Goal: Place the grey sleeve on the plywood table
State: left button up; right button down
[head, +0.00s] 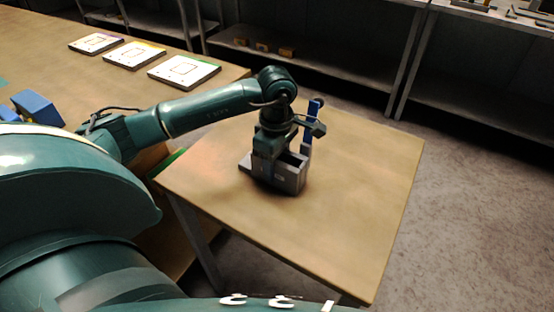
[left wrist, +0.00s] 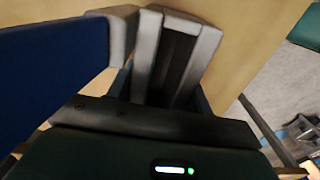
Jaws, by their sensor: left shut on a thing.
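The grey sleeve (head: 290,180) is a box-like piece with an open top. It is at the middle of the plywood table (head: 350,220), low over or on the surface; I cannot tell if a small gap is left. My left gripper (head: 268,160) points down from above and is shut on the sleeve's wall. In the left wrist view the sleeve (left wrist: 195,50) shows as a grey channel in front of the gripper, its lower part hidden. My right gripper is not in view.
A longer table at the left bears three white plates (head: 184,71) and a blue object (head: 38,106). Dark shelves (head: 300,65) stand behind. The plywood table's front and right are clear.

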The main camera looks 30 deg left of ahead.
pick_arm(q)
jog(key=o, duration=1.1)
jog(key=shift+o, duration=0.2)
jog(key=shift+r, duration=0.1)
notch_tip(320, 180, up, 12)
dwell(0.3)
